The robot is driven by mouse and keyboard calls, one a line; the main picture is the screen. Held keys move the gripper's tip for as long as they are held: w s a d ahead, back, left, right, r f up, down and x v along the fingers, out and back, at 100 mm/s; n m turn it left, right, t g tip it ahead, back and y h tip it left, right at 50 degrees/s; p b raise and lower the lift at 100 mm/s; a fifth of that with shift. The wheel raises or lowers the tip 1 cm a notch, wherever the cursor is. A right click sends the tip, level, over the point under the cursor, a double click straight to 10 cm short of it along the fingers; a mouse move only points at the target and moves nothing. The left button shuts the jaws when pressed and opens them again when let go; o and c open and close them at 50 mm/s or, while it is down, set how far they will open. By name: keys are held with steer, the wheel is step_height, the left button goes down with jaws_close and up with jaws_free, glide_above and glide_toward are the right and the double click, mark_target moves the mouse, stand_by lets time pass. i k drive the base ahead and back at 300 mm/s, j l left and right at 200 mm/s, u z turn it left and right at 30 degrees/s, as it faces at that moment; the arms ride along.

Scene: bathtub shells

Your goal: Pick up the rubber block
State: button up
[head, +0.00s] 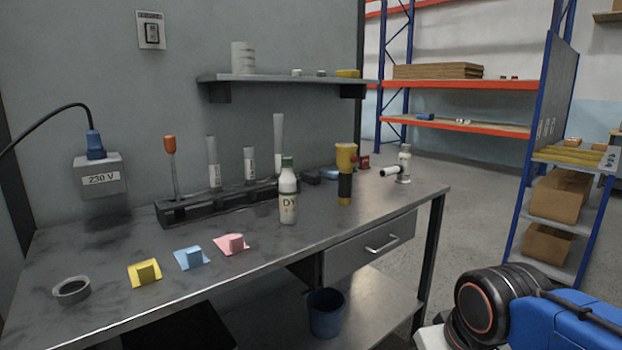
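Three small blocks, each with a flat sheet of its own colour under or around it, sit in a row on the metal workbench (210,285): a yellow one (145,273), a light blue one (190,258) and a pink one (233,244). I cannot tell from their looks which of them, if any, is the rubber block. Some small dark items (312,177) lie near the wall behind the bottle, too small to make out. My gripper is not in view; only part of my arm shows at the lower right.
A grey ring (71,290) lies at the bench's left end. A white bottle with a green cap (288,195) and a yellow-and-black upright item (345,175) stand on the bench, before a dark tool rack (215,203). The front right of the bench is clear.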

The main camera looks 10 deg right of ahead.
mark_target(308, 177)
steer(key=i+l+u, duration=0.1)
steer(key=l, duration=0.3)
steer(key=i+l+u, duration=0.1)
steer(key=l, duration=0.3)
steer(key=i+l, duration=0.1)
steer(key=l, duration=0.3)
steer(key=i+l+u, duration=0.15)
steer(key=l, duration=0.25)
steer(key=k, duration=0.05)
